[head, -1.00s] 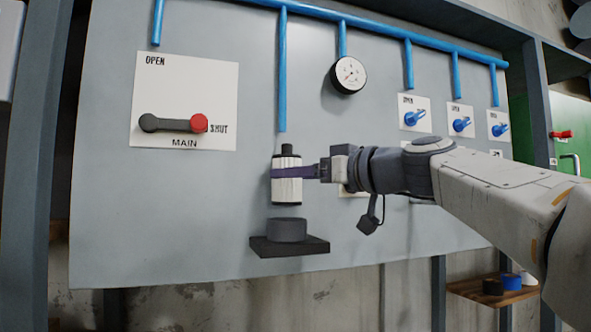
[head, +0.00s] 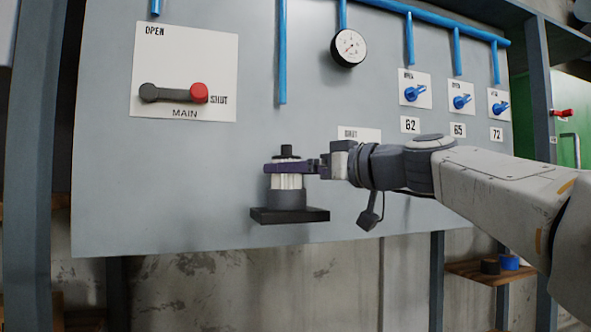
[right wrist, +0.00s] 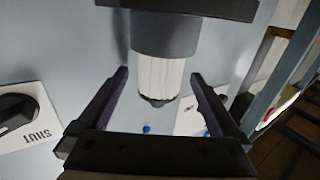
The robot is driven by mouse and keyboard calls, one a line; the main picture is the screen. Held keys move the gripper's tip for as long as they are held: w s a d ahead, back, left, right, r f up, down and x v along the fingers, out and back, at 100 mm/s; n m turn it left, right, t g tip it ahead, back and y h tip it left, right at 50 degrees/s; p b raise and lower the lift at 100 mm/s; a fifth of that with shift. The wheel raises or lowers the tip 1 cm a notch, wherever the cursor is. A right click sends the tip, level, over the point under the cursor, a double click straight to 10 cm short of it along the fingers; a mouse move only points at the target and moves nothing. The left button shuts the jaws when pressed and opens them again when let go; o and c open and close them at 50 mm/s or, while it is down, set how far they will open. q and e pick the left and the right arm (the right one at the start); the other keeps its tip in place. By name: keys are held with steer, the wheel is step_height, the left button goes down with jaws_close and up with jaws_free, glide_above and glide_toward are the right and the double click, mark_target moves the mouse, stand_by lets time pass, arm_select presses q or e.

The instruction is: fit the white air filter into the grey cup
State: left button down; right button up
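The white pleated air filter (head: 287,182) stands upright with its lower part inside the grey cup (head: 287,199). Its dark top cap points up. The cup sits on a black bracket (head: 290,216) on the grey panel. My right gripper (head: 283,168) has its purple fingers around the filter's upper part, above the cup. In the right wrist view the filter (right wrist: 158,75) and cup (right wrist: 165,35) appear upside down. There the fingers (right wrist: 160,78) are spread, with a gap on each side of the filter. How deep the filter sits is hidden by the cup wall. My left gripper is not in view.
A blue pipe (head: 282,60) ends above the filter. A main lever (head: 172,93) with a red knob is at left, a gauge (head: 348,48) above, and blue valves (head: 414,93) at right. A small wooden shelf (head: 492,273) holds round parts at lower right.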

steer(key=shift+r, duration=0.1)
stand_by(0.5)
step_height(320, 180, up, 7)
steer(key=p, duration=0.4)
steer(key=shift+p, duration=0.4)
